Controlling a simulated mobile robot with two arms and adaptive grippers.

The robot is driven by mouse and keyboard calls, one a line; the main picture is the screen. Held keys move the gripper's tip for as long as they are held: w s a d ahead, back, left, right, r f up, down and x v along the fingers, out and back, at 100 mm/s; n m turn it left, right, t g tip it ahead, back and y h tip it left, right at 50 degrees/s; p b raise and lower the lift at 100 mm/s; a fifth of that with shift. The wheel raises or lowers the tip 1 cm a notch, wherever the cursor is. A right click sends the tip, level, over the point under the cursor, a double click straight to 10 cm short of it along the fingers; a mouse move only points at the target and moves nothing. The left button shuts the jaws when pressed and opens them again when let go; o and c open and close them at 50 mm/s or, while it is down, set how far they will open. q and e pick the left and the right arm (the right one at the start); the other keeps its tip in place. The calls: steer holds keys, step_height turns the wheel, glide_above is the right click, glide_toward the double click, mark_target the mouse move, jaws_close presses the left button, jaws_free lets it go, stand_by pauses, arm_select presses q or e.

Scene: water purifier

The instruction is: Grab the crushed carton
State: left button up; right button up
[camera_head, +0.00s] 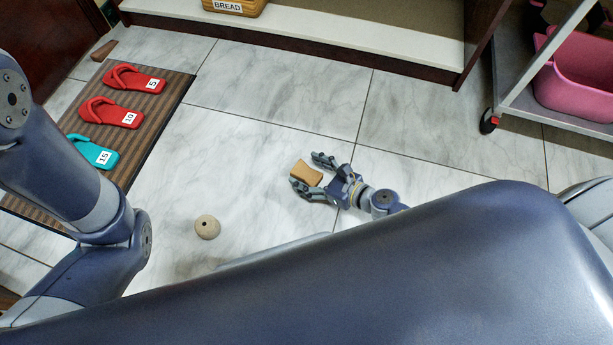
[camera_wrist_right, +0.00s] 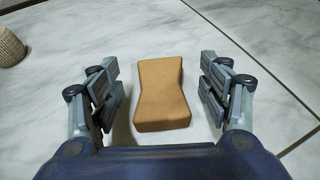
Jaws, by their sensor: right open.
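The crushed carton (camera_head: 306,173) is a small tan-brown block, pinched at the middle, lying on the marble floor. In the right wrist view the carton (camera_wrist_right: 161,93) lies between the two fingers, with a visible gap on each side. My right gripper (camera_head: 312,174) is open around it; it also shows in the right wrist view (camera_wrist_right: 164,90). I cannot tell the exact height of the fingers above the floor. My left arm comes in at the left of the head view, but its gripper is out of view.
A striped mat (camera_head: 160,117) holds numbered red and teal slippers. A pink tub (camera_head: 575,80) sits on a wheeled rack (camera_head: 520,103). Floor around the carton is clear.

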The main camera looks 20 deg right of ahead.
steer(key=shift+x, duration=0.8)
steer(key=c, duration=0.9)
steer(key=shift+c, duration=0.2)
steer(key=shift+r, duration=0.15)
